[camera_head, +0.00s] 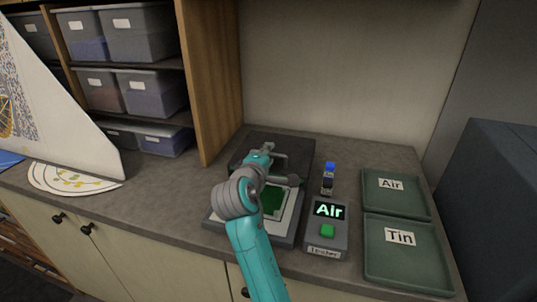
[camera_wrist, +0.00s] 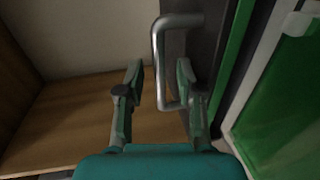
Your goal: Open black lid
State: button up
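The black lid (camera_head: 297,148) stands raised at the back of a grey device, whose green and white inside (camera_head: 272,201) shows below it. Its exact angle is hard to tell. A metal handle (camera_head: 280,156) sits on the lid; in the wrist view the handle (camera_wrist: 158,62) is a bent bar beside the lid's dark edge (camera_wrist: 206,45). My gripper (camera_wrist: 160,78) is open, its fingers apart on either side of the handle's long bar. I see no clear grip on it. In the head view my gripper (camera_head: 268,156) partly hides the lid and handle.
A tester (camera_head: 326,245) reading "Air" with a green button stands right of the device. A small blue-capped bottle (camera_head: 328,180) is behind it. Green trays labelled Air (camera_head: 413,208) and Tin (camera_head: 425,270) lie at the right. A wooden shelf (camera_head: 212,80) rises at the left.

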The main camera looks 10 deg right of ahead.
jog(key=v, duration=1.1)
